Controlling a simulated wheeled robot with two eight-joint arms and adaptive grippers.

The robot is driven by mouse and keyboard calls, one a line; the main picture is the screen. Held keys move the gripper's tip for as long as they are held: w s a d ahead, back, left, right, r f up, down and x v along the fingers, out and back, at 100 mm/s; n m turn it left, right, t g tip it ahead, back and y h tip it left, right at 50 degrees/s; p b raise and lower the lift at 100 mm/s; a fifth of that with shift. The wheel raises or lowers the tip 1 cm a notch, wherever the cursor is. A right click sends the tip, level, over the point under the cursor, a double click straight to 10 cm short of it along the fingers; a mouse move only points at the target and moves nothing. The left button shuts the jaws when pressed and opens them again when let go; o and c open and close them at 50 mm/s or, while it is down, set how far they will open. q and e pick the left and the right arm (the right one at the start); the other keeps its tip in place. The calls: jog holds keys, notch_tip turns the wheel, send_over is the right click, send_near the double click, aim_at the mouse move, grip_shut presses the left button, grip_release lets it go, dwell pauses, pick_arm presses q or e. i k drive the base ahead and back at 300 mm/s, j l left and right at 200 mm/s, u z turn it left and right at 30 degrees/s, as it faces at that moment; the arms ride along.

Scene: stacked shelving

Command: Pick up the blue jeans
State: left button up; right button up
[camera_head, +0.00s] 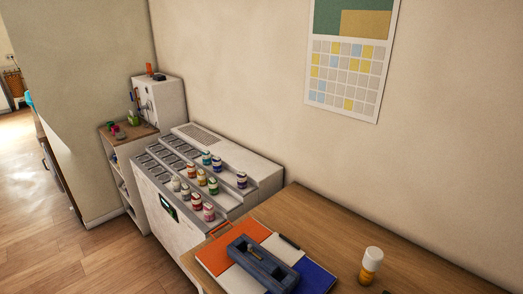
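I see no blue jeans in the head view. Neither of my grippers shows in this frame, so I cannot see whether they hold anything.
A wooden table (330,232) in front bears folders (219,254), a dark blue tray (279,275) and a white bottle with an orange band (370,266). A white stepped rack (176,232) with several small jars stands beyond it. Open wooden floor (50,240) lies at left.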

aim_at(273, 275)
jog(key=j+z, duration=0.15)
jog(key=z, duration=0.3)
jog(key=i+j+z, duration=0.1)
jog(key=z, duration=0.35)
jog(key=j+z, duration=0.25)
jog(key=z, duration=0.2)
